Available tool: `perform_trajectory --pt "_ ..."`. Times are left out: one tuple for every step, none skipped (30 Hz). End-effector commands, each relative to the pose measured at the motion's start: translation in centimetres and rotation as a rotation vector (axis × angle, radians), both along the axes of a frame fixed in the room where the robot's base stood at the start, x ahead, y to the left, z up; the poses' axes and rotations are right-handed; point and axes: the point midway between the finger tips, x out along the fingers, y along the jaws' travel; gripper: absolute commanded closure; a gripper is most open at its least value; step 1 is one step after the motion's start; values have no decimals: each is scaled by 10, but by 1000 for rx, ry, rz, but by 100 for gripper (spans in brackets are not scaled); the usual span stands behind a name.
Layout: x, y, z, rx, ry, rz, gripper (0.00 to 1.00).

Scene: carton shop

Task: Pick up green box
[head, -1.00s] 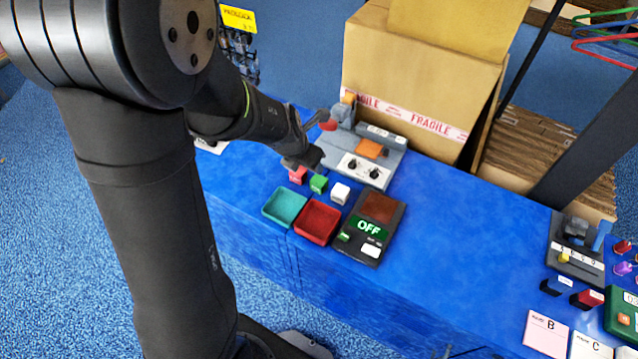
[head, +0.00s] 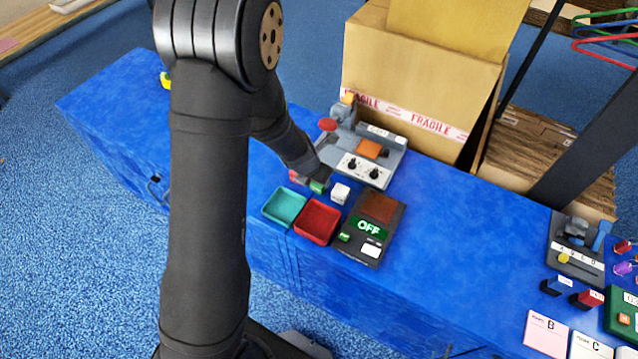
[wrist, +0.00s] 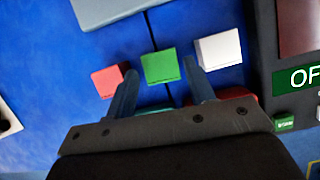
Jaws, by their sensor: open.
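The green box (head: 318,187) stands on the blue table between a red box (head: 296,178) and a white box (head: 340,193), partly hidden by my gripper in the head view. My gripper (head: 311,177) is low over it. In the wrist view, the green box (wrist: 160,66) shows just ahead of and between the two fingertips of my open gripper (wrist: 160,84). The left fingertip is by the gap next to the red box (wrist: 107,81). The right one is by the gap next to the white box (wrist: 219,49). I cannot tell whether the fingers touch anything.
A teal tray (head: 284,222) and a red tray (head: 334,230) lie on the near side of the boxes. A dark panel marked OFF (head: 397,222) lies to the right. A grey control unit (head: 385,138) and a large carton (head: 420,75) are behind.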

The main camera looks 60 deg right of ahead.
Motion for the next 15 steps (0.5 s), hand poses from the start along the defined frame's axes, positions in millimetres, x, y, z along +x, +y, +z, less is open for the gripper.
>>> perform_trajectory --pt "-1 -1 -7 2 1 1 51" --pt "-1 -2 -11 2 1 0 51" --pt "-2 -3 -15 2 0 1 51" --pt "-2 -5 -18 2 1 1 51" --pt "-2 -6 -21 1 1 1 51" --pt "-2 -8 -25 1 1 1 51" --pt "-2 -9 -27 1 0 0 51" --pt "-2 -9 -29 1 0 0 51" --pt "-2 -10 -31 1 0 0 51" --pt "-2 -11 -31 0 -1 0 51" --pt "-2 -11 -32 0 -1 0 51" --pt "-2 -11 -32 -1 -1 0 51" --pt "-2 -12 -32 -1 -1 0 51" --pt "-2 -12 -32 -1 -1 0 51" --pt "-2 -12 -32 -1 -1 -1 51"
